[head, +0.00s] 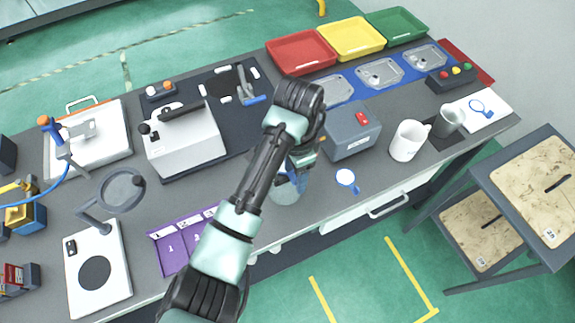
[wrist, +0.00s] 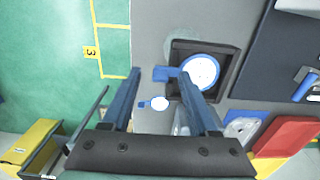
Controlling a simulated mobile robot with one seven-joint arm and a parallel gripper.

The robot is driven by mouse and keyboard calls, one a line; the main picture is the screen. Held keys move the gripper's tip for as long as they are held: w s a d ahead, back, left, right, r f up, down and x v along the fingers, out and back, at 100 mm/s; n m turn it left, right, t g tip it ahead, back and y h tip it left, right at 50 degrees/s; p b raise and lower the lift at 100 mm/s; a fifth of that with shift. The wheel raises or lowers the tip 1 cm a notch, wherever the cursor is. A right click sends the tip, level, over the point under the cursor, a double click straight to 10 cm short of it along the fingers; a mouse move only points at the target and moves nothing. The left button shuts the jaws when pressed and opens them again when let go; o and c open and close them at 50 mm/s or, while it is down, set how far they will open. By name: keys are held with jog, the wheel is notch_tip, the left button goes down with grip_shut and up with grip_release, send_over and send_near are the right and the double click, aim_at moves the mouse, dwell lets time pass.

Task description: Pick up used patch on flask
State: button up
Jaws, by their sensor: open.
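In the wrist view a round white patch with a blue tab (wrist: 201,72) lies large and close, in front of a dark square frame. A faint clear curved outline beside it may be the flask. My gripper (wrist: 161,68) is open and empty; the tab shows between its blue fingers, and the disc lies toward the right finger. I cannot tell whether they touch. In the head view my gripper (head: 292,178) points down over a pale, clear round flask (head: 284,194), mostly hidden by my arm. A second white patch with a blue handle (head: 346,177) lies on the table to the right.
A purple tray (head: 172,261) lies left. Red (head: 301,52), yellow (head: 350,38) and green (head: 397,23) bins line the back. Another patch (head: 482,106) lies far right.

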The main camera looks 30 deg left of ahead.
jog(key=shift+c, duration=0.2)
grip_shut()
jog(key=shift+r, duration=0.15)
